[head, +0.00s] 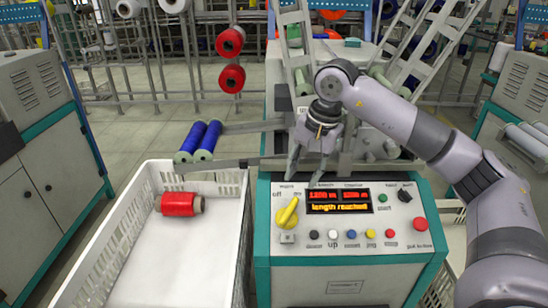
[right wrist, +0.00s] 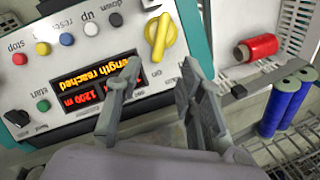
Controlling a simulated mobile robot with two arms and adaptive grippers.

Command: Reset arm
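My right gripper (head: 310,170) hangs fingers-down just behind the top edge of the control panel (head: 345,250). In the right wrist view its two fingers (right wrist: 158,92) are apart with nothing between them. The panel has a yellow knob (head: 287,214), coloured buttons and a lit display (head: 340,201) reading "length reached". A grey metal bar (head: 235,163) reaches left from the machine, over the crate's back end. Whether a finger touches the machine, I cannot tell. My left gripper is out of view.
A white crate (head: 239,205) left of the machine holds a red bobbin (head: 181,204). Two blue bobbins (head: 198,141) lie side by side behind the crate. Red bobbins (head: 231,60) hang on a rack behind. Grey cabinets stand at both sides. Floor between left cabinet and crate is clear.

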